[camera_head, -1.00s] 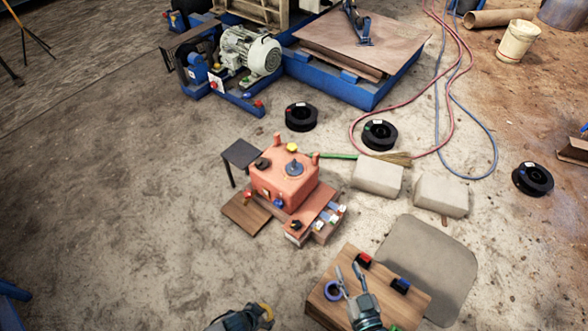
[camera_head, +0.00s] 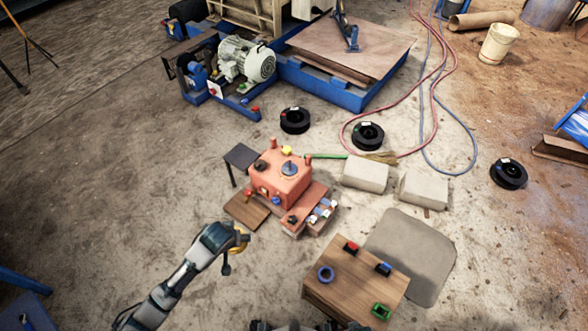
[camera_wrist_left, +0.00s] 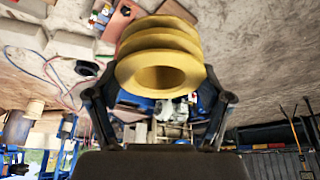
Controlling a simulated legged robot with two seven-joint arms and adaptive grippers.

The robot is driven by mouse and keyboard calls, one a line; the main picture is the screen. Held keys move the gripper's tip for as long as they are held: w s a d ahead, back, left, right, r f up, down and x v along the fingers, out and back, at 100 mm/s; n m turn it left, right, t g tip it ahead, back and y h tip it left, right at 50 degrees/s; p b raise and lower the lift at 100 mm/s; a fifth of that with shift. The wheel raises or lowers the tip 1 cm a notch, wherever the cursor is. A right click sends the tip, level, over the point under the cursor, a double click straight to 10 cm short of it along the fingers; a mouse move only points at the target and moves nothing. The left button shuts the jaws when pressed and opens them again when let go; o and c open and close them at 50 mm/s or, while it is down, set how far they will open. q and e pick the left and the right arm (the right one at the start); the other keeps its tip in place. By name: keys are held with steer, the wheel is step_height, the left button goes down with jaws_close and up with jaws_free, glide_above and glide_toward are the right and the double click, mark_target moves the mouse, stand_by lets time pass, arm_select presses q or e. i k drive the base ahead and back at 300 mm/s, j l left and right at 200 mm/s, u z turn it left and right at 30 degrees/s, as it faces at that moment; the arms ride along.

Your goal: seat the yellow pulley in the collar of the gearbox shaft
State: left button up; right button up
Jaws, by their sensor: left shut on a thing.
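The yellow pulley (camera_wrist_left: 160,45), a stack of grooved rings with a round bore, sits between the fingers of my left gripper (camera_wrist_left: 160,78), which is shut on it. In the head view my left gripper (camera_head: 234,244) holds the pulley (camera_head: 242,237), partly hidden, low and left of the orange gearbox (camera_head: 277,186). The pulley is apart from the gearbox. A grey shaft with a round collar (camera_head: 289,168) stands on the gearbox top. My right gripper cannot be made out; only dark parts show at the bottom edge.
A small dark table (camera_head: 240,156) and a brown board (camera_head: 246,210) flank the gearbox. Pale blocks (camera_head: 365,175) lie right of it.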

mark_target(289, 168)
steer(key=j+z, duration=0.1)
steer(key=z, duration=0.3)
steer(key=i+j+z, duration=0.1)
steer(key=z, duration=0.25)
steer(key=j+z, duration=0.2)
steer(key=z, duration=0.2)
steer(key=i+j+z, duration=0.1)
steer(key=z, duration=0.3)
steer(key=j+z, duration=0.15)
steer(key=j, duration=0.4)
steer(key=j+z, duration=0.15)
steer(key=j, duration=0.4)
steer(key=k+j+z, duration=0.1)
steer(key=j, duration=0.4)
steer(key=k+j+z, duration=0.15)
steer(key=j, duration=0.4)
steer(key=k+j+z, duration=0.15)
steer(key=j, duration=0.35)
steer(key=i, duration=0.05)
